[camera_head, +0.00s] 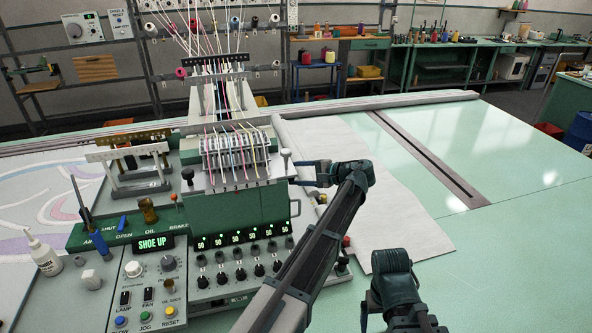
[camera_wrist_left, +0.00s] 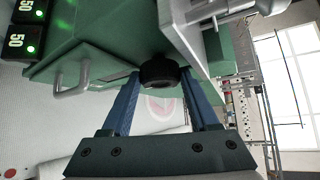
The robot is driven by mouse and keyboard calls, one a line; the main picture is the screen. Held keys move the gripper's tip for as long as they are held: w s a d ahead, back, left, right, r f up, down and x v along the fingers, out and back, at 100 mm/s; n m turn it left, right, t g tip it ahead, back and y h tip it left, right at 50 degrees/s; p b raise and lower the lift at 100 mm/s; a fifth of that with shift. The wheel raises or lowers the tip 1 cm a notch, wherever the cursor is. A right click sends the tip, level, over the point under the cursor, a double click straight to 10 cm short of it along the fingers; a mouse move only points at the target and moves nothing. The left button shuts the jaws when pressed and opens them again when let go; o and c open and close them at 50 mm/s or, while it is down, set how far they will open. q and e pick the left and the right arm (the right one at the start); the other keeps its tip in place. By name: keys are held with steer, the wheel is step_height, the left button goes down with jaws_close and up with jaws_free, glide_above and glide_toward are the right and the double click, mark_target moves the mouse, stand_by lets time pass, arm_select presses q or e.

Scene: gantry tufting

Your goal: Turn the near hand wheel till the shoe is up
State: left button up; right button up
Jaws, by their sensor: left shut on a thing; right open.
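The green tufting head (camera_head: 247,208) stands on the table at centre left, and its display (camera_head: 153,243) reads SHOE UP in green. My left gripper (camera_head: 296,173) is at the right side of this head. In the left wrist view a dark round knob (camera_wrist_left: 158,72), seemingly the near hand wheel, sits between the two blue fingers of my left gripper (camera_wrist_left: 160,80), under the green housing. The gripper is shut on it. My right gripper (camera_head: 398,312) is open and empty over the table at the bottom. The shoe itself cannot be made out.
A control panel with knobs and buttons (camera_head: 150,295) is at front left. A white bottle (camera_head: 43,256) stands left of it. White cloth (camera_head: 375,190) lies right of the head. The green table (camera_head: 510,215) is clear farther right, with a dark slotted rail (camera_head: 430,160).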

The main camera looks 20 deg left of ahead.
steer(key=shift+r, duration=0.15)
stand_by(0.3)
arm_select(q)
steer(key=o, duration=1.1)
arm_select(e)
steer(key=shift+r, duration=0.1)
